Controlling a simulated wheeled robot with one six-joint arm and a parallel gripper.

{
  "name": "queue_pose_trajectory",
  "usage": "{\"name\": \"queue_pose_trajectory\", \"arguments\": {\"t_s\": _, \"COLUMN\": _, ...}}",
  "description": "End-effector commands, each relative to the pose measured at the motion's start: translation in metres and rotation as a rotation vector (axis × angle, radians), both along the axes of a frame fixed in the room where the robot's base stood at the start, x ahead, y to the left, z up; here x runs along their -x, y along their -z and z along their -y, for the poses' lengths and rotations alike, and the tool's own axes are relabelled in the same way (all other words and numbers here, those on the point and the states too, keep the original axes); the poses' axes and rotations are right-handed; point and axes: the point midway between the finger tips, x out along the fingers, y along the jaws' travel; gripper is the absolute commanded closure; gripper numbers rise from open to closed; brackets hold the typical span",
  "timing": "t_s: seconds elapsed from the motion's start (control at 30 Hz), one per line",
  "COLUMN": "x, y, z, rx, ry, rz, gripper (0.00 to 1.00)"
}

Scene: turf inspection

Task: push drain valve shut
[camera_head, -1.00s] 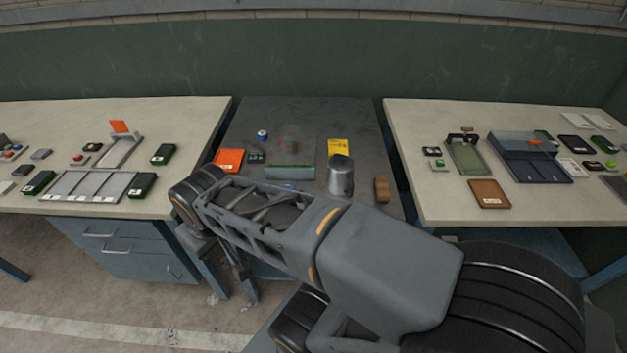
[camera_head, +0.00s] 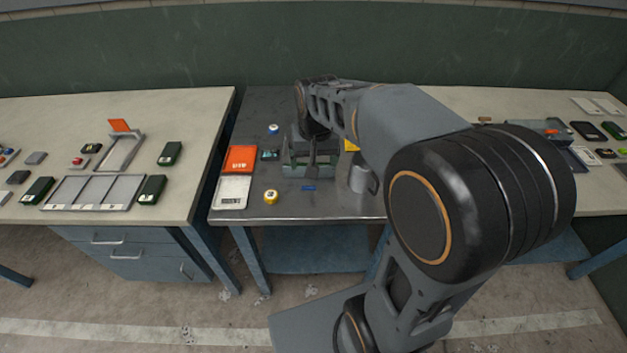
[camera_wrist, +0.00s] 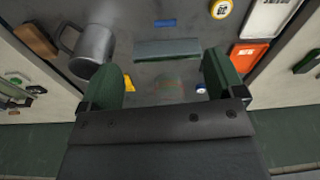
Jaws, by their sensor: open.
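I cannot pick out a drain valve for certain. A clear panel with faint reddish marks (camera_wrist: 168,84) lies on the middle table beside a grey-green bar (camera_wrist: 168,48) in the wrist view. My gripper (camera_wrist: 164,66) is open and empty, pointing down over them, its two dark green fingers spread either side of the panel. In the head view my gripper (camera_head: 311,160) is above the middle table, and my arm and hand hide most of the panel. Whether the fingers touch anything I cannot tell.
A metal mug (camera_head: 361,178) stands close to the right of my gripper. An orange box (camera_head: 240,158), a white scale-like device (camera_head: 231,192), a yellow round item (camera_head: 270,197) and a small blue piece (camera_head: 308,188) lie around it. Side tables hold trays and devices.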

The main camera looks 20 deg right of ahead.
Motion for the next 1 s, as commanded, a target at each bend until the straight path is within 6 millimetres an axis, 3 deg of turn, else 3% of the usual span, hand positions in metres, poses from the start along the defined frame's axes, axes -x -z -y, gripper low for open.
{"name": "queue_pose_trajectory", "arguments": {"t_s": 0.1, "x": -0.029, "y": 0.007, "z": 0.003, "rx": -0.004, "ry": 0.051, "rz": -0.056, "gripper": 0.12}}
{"name": "queue_pose_trajectory", "arguments": {"t_s": 0.3, "x": -0.053, "y": 0.021, "z": 0.005, "rx": -0.005, "ry": 0.102, "rz": -0.102, "gripper": 0.12}}
{"name": "queue_pose_trajectory", "arguments": {"t_s": 0.47, "x": -0.057, "y": 0.04, "z": 0.006, "rx": -0.005, "ry": 0.111, "rz": -0.113, "gripper": 0.12}}
{"name": "queue_pose_trajectory", "arguments": {"t_s": 1.0, "x": -0.056, "y": 0.135, "z": 0.005, "rx": -0.005, "ry": 0.109, "rz": -0.111, "gripper": 0.12}}
